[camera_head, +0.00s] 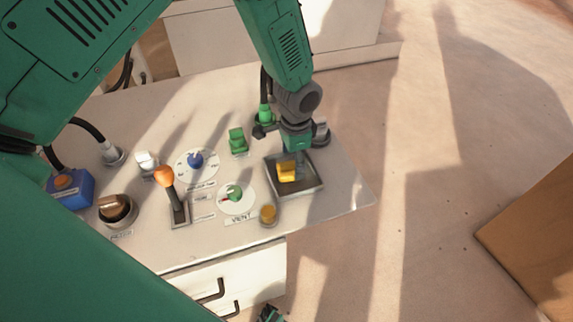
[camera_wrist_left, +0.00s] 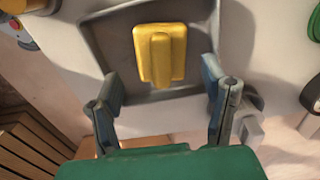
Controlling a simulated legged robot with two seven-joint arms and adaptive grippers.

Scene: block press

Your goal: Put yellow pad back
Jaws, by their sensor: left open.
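The yellow pad (camera_head: 287,172), a block with a raised ridge, lies in a dark square tray (camera_head: 310,188) at the right part of the panel table. The pad also shows at the top middle of the left wrist view (camera_wrist_left: 175,52), inside the tray (camera_wrist_left: 98,35). My left gripper (camera_head: 292,152) is just above the tray's far side, close to the pad. In the left wrist view the left gripper's fingers (camera_wrist_left: 160,90) are spread apart, with nothing between them. The pad lies ahead of the fingertips.
Left of the tray are a green rocker switch (camera_head: 238,141), a dial with a green knob (camera_head: 234,193), a yellow button (camera_head: 268,214) and an orange-topped lever (camera_head: 165,177). A blue box (camera_head: 72,189) stands at the far left. Open floor lies right of the table.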

